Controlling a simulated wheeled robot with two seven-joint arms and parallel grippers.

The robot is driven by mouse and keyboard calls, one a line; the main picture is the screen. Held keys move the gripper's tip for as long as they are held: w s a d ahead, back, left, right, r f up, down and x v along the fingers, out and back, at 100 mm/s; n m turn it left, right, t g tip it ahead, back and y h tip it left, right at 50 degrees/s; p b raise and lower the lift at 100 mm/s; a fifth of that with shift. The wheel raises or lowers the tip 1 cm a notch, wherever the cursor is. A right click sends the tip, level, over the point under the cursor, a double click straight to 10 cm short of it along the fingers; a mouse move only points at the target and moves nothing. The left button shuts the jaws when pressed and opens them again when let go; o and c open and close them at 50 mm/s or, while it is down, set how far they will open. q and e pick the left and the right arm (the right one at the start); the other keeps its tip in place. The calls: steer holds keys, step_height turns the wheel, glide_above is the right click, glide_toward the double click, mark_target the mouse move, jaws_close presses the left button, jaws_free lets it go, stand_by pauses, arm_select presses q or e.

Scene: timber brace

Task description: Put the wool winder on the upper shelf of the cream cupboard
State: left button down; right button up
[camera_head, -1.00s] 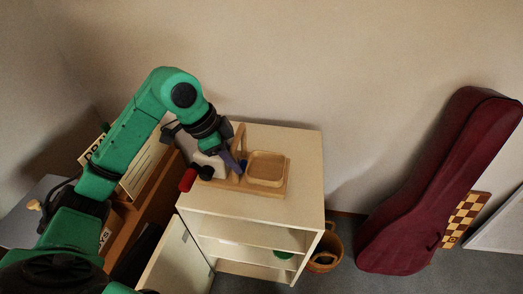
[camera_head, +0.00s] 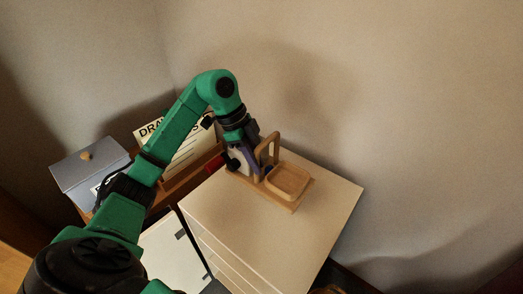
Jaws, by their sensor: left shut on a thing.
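The wool winder appears to be the wooden piece with a long base, a square tray (camera_head: 288,181) and an upright loop, at the back left of the cream cupboard's top (camera_head: 310,229). Whether it rests on the top or is held just above it I cannot tell. My left gripper (camera_head: 249,167) is shut on the winder at its left end, beside the loop; the fingers partly hide a pale block and a red part there. The cupboard's door (camera_head: 174,254) stands open on the left. Its shelves (camera_head: 215,254) show only as a narrow, steeply angled strip. My right gripper is out of view.
A grey box (camera_head: 88,172) with a round wooden knob and a lettered white board (camera_head: 180,146) stand left of the cupboard, behind my left arm. The front and right of the cupboard top are bare. A wall rises behind.

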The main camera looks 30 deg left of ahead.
mark_target(260, 180)
arm_select(q)
steer(key=f, duration=0.6)
steer(key=shift+w+d+f+p, duration=0.2)
steer(key=shift+d+f+p, duration=0.15)
step_height(260, 180, down, 4)
steer(key=shift+a+r, duration=0.1)
steer(key=shift+r, duration=0.1)
steer(key=shift+f, duration=0.35)
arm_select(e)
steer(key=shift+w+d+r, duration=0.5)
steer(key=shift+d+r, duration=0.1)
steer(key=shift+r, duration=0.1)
arm_select(q)
steer(key=c, duration=0.8)
jaws_free()
steer(key=shift+s+f, duration=0.15)
